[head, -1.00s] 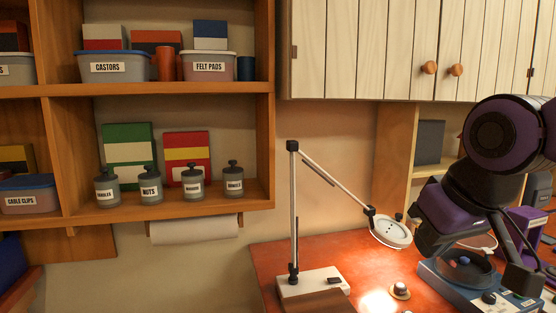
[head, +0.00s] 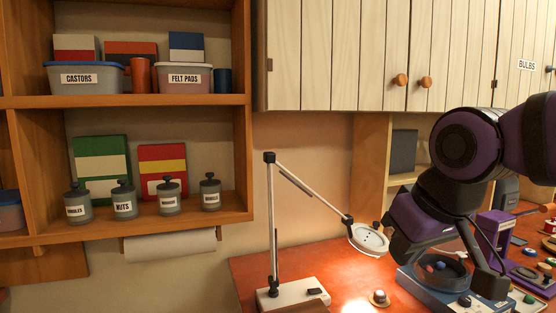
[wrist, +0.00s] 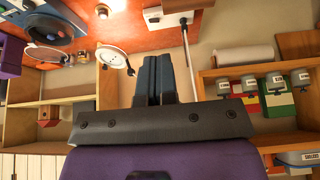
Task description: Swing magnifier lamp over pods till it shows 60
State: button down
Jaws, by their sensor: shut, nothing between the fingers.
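The magnifier lamp has a white base (head: 297,292), an upright silver pole and a sloping arm. Its white ring head (head: 368,240) hangs over the red worktop, and a bright patch of light lies below. My gripper (head: 397,248) is just right of the ring head in the head view; I cannot tell whether they touch. In the wrist view my gripper (wrist: 155,62) is shut and empty, with the lamp's ring head (wrist: 112,57) to its left and the pole to its right. A small round knob-like piece (head: 379,298) sits on the worktop; I cannot tell if it is a pod. No readable number shows.
A blue device (head: 440,290) with a round dish stands right of the lamp, partly behind my arm. Purple items and small parts crowd the worktop's right end. Shelves with jars (head: 168,196) and bins are at left. White cabinet doors (head: 330,55) hang above.

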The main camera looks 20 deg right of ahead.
jog(key=c, duration=1.8)
grip_release()
jog(key=o, duration=0.7)
jog(key=shift+o, duration=1)
jog(key=shift+w+r, duration=0.15)
jog(key=w+d+r+n+g+h, duration=0.1)
jog(key=w+d+r+n, duration=0.15)
jog(key=w, duration=0.35)
jog(key=w+d+r+n+g, duration=0.1)
jog(key=w+r, duration=0.2)
jog(key=w, duration=0.3)
jog(key=n+g+y, duration=0.1)
jog(key=n+g, duration=0.2)
jog(key=n, duration=0.7)
send_over(377, 222)
notch_tip(377, 222, down, 15)
notch_tip(377, 222, down, 10)
jog(key=shift+a+f, duration=0.1)
jog(key=shift+f, duration=0.05)
